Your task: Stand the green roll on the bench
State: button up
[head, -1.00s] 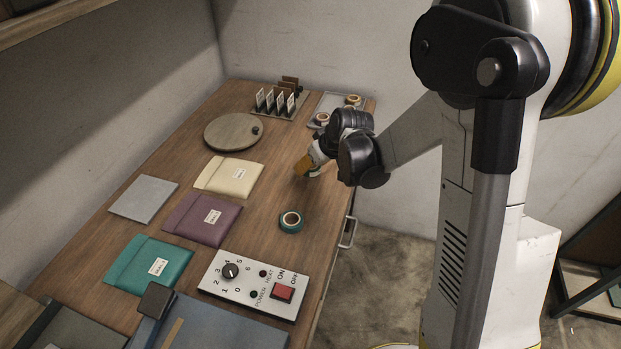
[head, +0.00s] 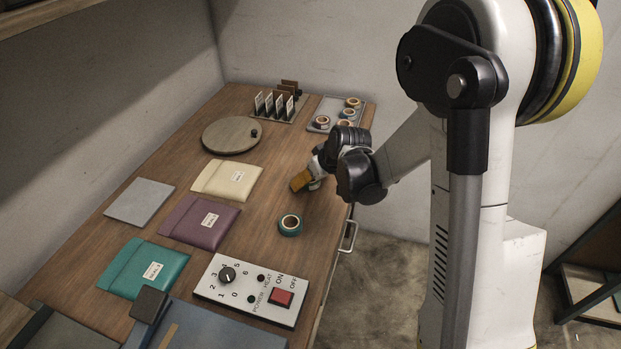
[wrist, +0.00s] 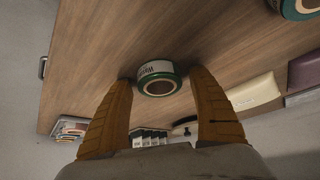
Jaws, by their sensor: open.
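A green roll (wrist: 143,72) with a pale label on its side is on the bench between my fingertips in the wrist view. It appears to lie flat, with its ring face up. My gripper (wrist: 160,80) is open, one finger on each side of it, with small gaps showing. In the head view my gripper (head: 302,182) is low over the bench's right part, and it mostly hides this roll. A second teal-green roll (head: 281,228) lies flat closer to the control panel; part of it shows in the wrist view (wrist: 287,12).
The bench (head: 262,205) carries cream (head: 228,180), purple (head: 195,222) and teal (head: 140,268) pouches, a control panel (head: 215,290), a round board (head: 225,135), a card rack (head: 272,119) and a tray of rolls (head: 330,103). Bare wood surrounds my gripper.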

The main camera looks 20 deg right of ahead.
jog(key=shift+r, duration=0.1)
jog(key=shift+s+r+p, duration=0.1)
jog(key=shift+r+p, duration=0.2)
jog(key=shift+r, duration=0.05)
jog(key=s+r+m+h+p, duration=0.1)
jog(key=s+r+p, duration=0.3)
jog(key=s+r, duration=1.1)
jog(key=s+r+m+t+h, duration=0.1)
jog(key=s+r, duration=0.4)
jog(key=s, duration=0.6)
jog(key=shift+r+m, duration=0.15)
jog(key=shift+m, duration=0.75)
jog(key=shift+w, duration=0.1)
